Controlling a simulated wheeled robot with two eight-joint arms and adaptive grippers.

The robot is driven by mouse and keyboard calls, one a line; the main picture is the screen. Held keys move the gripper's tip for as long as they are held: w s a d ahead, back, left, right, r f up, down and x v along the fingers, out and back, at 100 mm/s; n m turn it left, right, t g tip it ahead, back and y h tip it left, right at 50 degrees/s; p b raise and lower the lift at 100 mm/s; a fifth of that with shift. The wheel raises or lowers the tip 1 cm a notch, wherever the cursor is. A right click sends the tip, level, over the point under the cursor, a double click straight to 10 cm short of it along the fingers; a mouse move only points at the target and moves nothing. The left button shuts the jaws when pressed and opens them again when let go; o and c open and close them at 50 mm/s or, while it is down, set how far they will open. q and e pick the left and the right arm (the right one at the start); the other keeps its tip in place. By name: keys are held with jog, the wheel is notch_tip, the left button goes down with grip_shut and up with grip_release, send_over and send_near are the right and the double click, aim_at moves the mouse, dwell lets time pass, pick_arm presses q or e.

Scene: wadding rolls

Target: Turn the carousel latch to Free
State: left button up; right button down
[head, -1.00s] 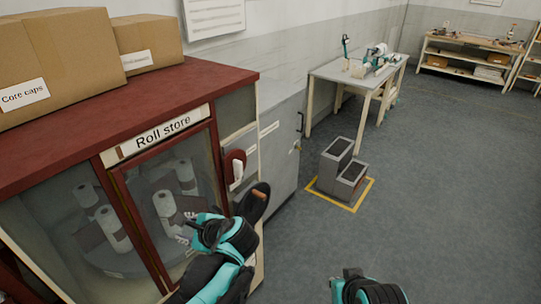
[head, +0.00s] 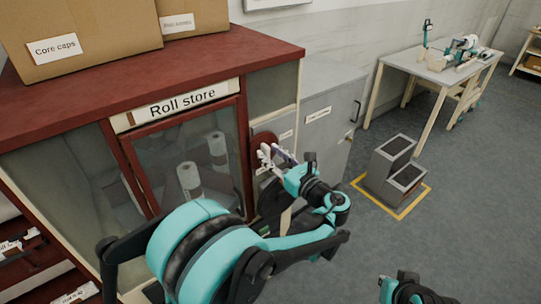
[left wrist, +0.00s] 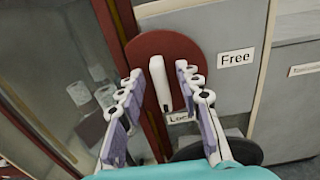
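The carousel latch is a white lever (left wrist: 159,84) on a dark red plate (left wrist: 165,45) at the right of the roll store. In the left wrist view the lever stands nearly upright, its lower end towards a partly hidden label (left wrist: 181,116) that seems to begin "Loc". The Free label (left wrist: 236,57) is right of the plate. My left gripper (left wrist: 162,108) is open, its fingers on either side of the lever; I cannot tell whether they touch it. In the head view the left gripper (head: 275,157) covers much of the latch. My right gripper is out of frame; part of my right arm shows at the bottom.
The roll store (head: 272,52) holds white rolls (head: 189,180) behind glass. Cardboard boxes (head: 85,35) stand on top. A grey cabinet (head: 322,120), step stool (head: 392,168) and workbench (head: 430,75) are to the right.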

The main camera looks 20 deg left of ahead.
pick_arm(q)
jog(key=shift+w+a, duration=0.25)
jog(key=shift+a, duration=0.15)
grip_shut()
